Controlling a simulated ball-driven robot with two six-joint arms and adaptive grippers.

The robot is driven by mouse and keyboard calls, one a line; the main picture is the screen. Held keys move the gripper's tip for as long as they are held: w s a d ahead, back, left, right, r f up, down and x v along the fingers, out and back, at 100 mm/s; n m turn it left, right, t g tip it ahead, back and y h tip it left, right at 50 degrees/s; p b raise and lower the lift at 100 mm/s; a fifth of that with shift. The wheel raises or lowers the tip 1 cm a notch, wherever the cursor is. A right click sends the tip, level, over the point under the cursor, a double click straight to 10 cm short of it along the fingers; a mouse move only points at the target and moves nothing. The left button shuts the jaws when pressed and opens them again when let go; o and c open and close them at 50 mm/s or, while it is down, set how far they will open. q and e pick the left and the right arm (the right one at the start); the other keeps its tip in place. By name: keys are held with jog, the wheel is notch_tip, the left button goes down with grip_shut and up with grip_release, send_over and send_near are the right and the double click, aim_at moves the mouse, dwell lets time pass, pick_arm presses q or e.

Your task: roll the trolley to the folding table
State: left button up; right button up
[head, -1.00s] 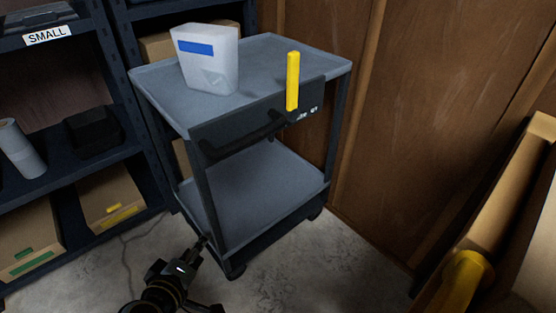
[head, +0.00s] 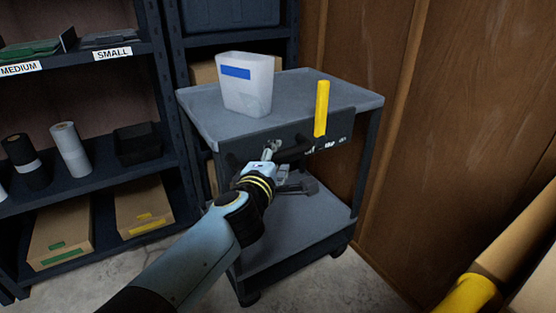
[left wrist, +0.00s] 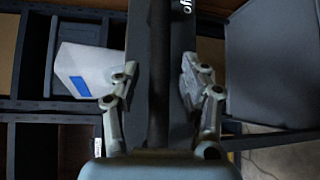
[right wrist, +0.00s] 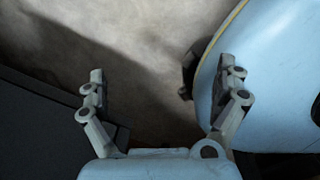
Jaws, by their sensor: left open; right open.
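The grey two-shelf trolley (head: 295,95) stands against the wooden wall in the head view. Its dark handle bar runs along the near side of the top shelf, and part of it is hidden by my left gripper (head: 286,168). In the left wrist view, the dark handle (left wrist: 160,75) lies between the spread fingers of my left gripper (left wrist: 155,90), with a gap on each side. My right gripper (right wrist: 162,72) is open and empty above the floor, seen only in the right wrist view. I cannot make out a folding table.
A white bin with a blue label (head: 245,90) stands on the trolley top. A yellow upright piece (head: 321,108) is at its near edge. Shelving (head: 100,175) with rolls and boxes stands left. A yellow-and-tan object (head: 470,295) is at lower right. Some concrete floor (head: 340,285) is bare.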

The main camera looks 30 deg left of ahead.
pick_arm(q)
jog(key=shift+w+a+f, duration=0.1)
jog(key=shift+w+f, duration=0.05)
jog(key=shift+w, duration=0.45)
jog(key=c, duration=0.9)
grip_shut()
pick_arm(e)
jog(key=shift+w+a+f, duration=0.1)
jog(key=shift+w, duration=0.1)
